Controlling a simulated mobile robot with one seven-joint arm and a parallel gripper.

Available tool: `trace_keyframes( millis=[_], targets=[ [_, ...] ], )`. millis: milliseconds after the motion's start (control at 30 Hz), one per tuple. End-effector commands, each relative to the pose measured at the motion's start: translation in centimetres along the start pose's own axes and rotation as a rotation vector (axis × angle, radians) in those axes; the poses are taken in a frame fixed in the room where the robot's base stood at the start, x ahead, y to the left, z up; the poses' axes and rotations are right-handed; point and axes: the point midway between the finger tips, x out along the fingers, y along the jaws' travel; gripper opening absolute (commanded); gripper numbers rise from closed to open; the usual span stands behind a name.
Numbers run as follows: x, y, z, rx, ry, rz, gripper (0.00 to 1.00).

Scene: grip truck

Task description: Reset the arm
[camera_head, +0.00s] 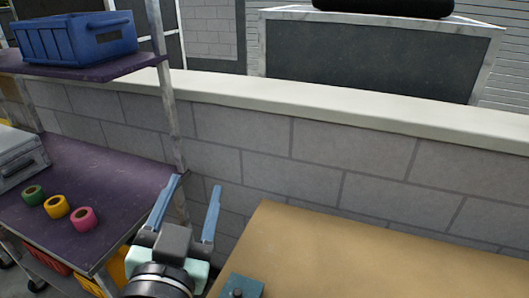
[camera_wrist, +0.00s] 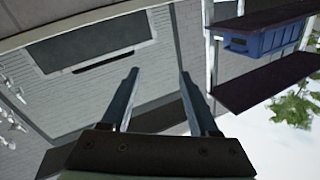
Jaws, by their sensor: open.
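My gripper (camera_head: 193,208) is open and empty at the lower middle of the head view. It stands between the purple shelf unit and the tan table top, with its two blue-grey fingers pointing up and away. In the wrist view its fingers (camera_wrist: 157,95) are spread apart with nothing between them. The wrist view is tilted and shows a wall and the shelf unit beyond the fingers.
A purple shelf (camera_head: 115,178) on the left carries green (camera_head: 33,195), yellow (camera_head: 56,206) and pink (camera_head: 83,218) tape rolls. A blue crate (camera_head: 75,38) sits on the upper shelf. A tan table (camera_head: 370,255) is at right, its visible top mostly clear. A block wall (camera_head: 330,160) stands behind.

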Motion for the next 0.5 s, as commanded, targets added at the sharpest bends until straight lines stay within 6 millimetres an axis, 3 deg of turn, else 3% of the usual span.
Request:
trace_keyframes(
  millis=[33,100,300,400,500],
  targets=[
    [0.6,0.0,-4.7,-0.017,0.089,-0.028,0.61],
    [0.7,-0.1,-10.1,-0.055,0.200,-0.065,0.61],
    [-2.3,0.2,-23.9,-0.178,0.525,-0.125,0.61],
    [-4.4,0.4,-28.4,-0.230,0.650,-0.131,0.61],
    [-6.0,0.5,-31.1,-0.265,0.731,-0.133,0.61]
  ],
)
